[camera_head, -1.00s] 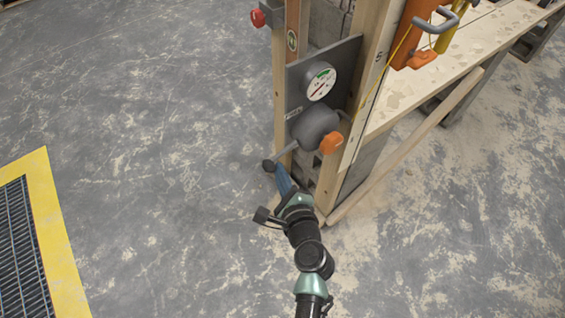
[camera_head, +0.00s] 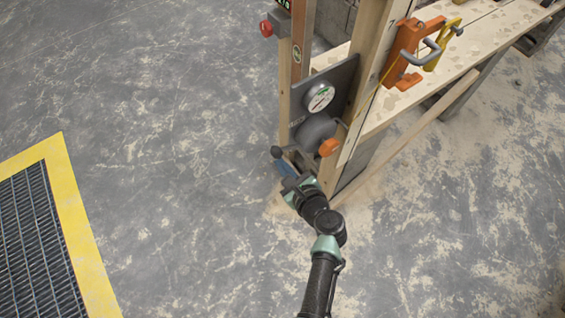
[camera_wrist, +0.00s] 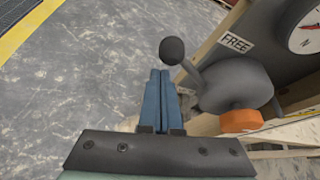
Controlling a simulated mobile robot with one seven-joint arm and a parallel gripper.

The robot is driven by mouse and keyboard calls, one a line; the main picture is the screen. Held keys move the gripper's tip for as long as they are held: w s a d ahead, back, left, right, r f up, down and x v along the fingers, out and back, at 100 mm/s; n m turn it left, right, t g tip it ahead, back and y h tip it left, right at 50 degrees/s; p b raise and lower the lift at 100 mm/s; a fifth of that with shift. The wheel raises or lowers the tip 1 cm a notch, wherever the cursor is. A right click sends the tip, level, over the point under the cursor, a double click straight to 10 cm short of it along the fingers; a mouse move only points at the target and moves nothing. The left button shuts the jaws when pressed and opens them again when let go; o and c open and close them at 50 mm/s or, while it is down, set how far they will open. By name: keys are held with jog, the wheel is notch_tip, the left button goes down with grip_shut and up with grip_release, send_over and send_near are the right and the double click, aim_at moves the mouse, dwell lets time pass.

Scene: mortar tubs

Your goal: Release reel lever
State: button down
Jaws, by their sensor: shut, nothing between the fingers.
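The reel (camera_head: 318,129) is a dark grey rounded housing on a grey plate fixed to the wooden post. Its lever ends in a dark ball knob (camera_head: 276,152) and sticks out to the left. In the wrist view the lever knob (camera_wrist: 172,50) is just beyond and slightly right of my fingertips, with the lever arm running down right to the reel (camera_wrist: 235,88). My gripper (camera_head: 281,166) is shut and empty, its blue fingers (camera_wrist: 158,74) together just below the knob. I cannot tell whether they touch the lever.
A round gauge (camera_head: 319,97) sits above the reel, and an orange knob (camera_head: 328,147) is at its lower right. A "FREE" label (camera_wrist: 236,43) is beside the lever. A wooden bench (camera_head: 420,85) stands right. A yellow-framed grate (camera_head: 85,250) lies left; the floor between is clear.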

jog(key=shift+r+p, duration=0.7)
jog(key=shift+r, duration=0.1)
notch_tip(320, 180, down, 4)
jog(key=b, duration=0.4)
jog(key=d+p+v, duration=0.1)
jog(key=p+v, duration=0.1)
jog(key=v, duration=0.8)
jog(key=shift+d, duration=0.15)
jog(key=shift+w, duration=0.15)
